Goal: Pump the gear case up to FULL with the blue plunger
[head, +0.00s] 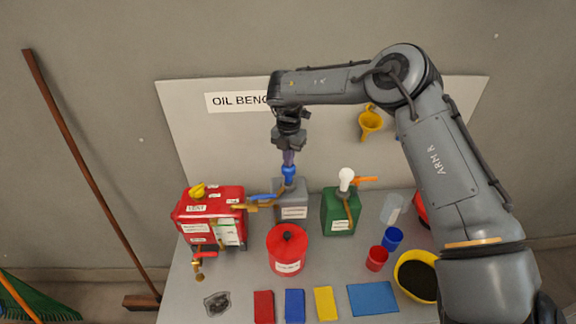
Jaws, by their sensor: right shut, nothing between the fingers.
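The blue plunger (289,171) stands upright on top of a grey pump can (291,203) on the bench. My right gripper (288,158) is directly above the plunger, pointing down, shut, with its fingertips at or just above the blue top; contact is hard to tell. A blue and brass spout (259,203) runs left from the pump to the red box (190,212), which looks like the gear case. The box carries a VENT label, a yellow cap and a pale gauge label (226,232) too small to read. My left gripper is out of view.
A green can (337,220) with a white knob and orange spout stands right of the pump. A red canister (287,248) stands in front. Red and blue cups (377,258), a yellow basin (416,275) and coloured cloths (372,299) lie right and in front.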

